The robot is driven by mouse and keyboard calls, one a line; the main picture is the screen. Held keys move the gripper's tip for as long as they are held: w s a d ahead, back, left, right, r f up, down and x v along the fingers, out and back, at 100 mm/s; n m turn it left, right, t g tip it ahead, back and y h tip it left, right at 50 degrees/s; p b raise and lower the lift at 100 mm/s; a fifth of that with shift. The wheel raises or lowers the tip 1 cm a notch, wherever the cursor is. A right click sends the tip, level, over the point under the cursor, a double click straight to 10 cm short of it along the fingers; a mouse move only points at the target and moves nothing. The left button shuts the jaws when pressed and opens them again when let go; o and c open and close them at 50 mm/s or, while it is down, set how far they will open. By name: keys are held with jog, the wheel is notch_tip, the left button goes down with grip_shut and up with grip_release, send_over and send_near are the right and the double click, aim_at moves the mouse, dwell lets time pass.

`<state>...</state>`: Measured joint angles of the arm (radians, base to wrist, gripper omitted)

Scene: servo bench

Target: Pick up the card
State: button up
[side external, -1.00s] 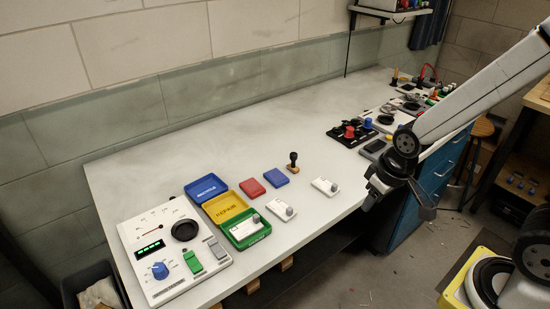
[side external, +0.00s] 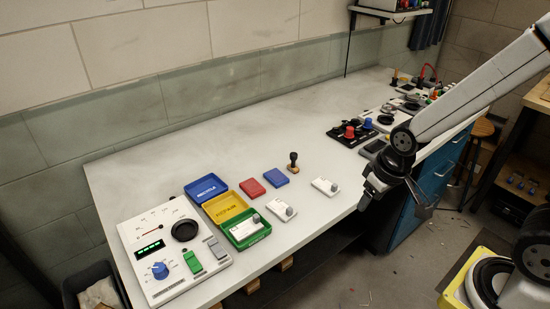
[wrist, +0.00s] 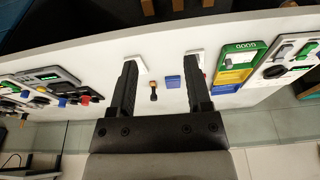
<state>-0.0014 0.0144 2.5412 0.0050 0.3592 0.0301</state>
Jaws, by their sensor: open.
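Several white cards with grey knobs are in the side view. One card (side external: 325,186) lies flat on the bench at the right, a second card (side external: 283,211) lies to its left, and a third card (side external: 246,226) sits in a green tray (side external: 258,238). My gripper (side external: 396,207) is open and empty, to the right of the cards and apart from them. In the wrist view my gripper (wrist: 160,64) has its two fingers spread. A card (wrist: 136,62) shows partly behind the left finger, another card (wrist: 196,57) partly behind the right one.
Yellow (side external: 225,207) and blue (side external: 207,188) trays adjoin the green one. A control panel (side external: 172,250) stands at left. A red block (side external: 251,188), a blue block (side external: 275,178) and a stamp (side external: 293,161) lie behind the cards. More equipment stands right.

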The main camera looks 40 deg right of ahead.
jog(key=w+a+f+m+g, duration=0.1)
jog(key=w+a+f+m, duration=0.1)
jog(key=w+m, duration=0.7)
jog(key=m+g+y, duration=0.2)
jog(key=m, duration=0.5)
send_over(290, 208)
jog(key=shift+d+f, duration=0.2)
jog(key=shift+f, duration=2.85)
jog(key=shift+a+f, duration=0.2)
jog(key=shift+f, duration=2.4)
jog(key=shift+c, duration=0.2)
grip_shut()
